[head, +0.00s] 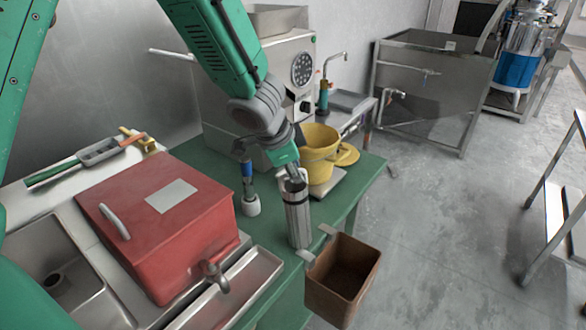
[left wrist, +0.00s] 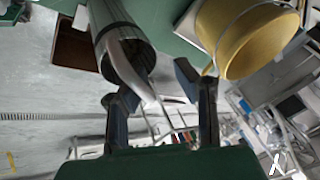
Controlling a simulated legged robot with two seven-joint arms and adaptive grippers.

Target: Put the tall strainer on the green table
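The tall strainer (head: 298,218) is a slim metal cylinder. In the head view it is upright by the edge of the green table (head: 268,228), just behind the brown bin; it seems to stand on the table, but I cannot be sure of contact at its base. My left gripper (head: 292,176) is at its top end. In the left wrist view the strainer (left wrist: 112,30) shows its open end and a pale curved handle, which reaches between my left gripper's (left wrist: 160,92) spread fingers. The fingers look apart and not closed on the handle. My right gripper is not in view.
A yellow bucket (head: 318,150) on a scale is close behind the strainer. A brown bin (head: 343,278) hangs at the table edge in front. A white-based tool (head: 251,205) stands to the left, beside a red box (head: 160,220). A grinder machine (head: 290,70) is behind.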

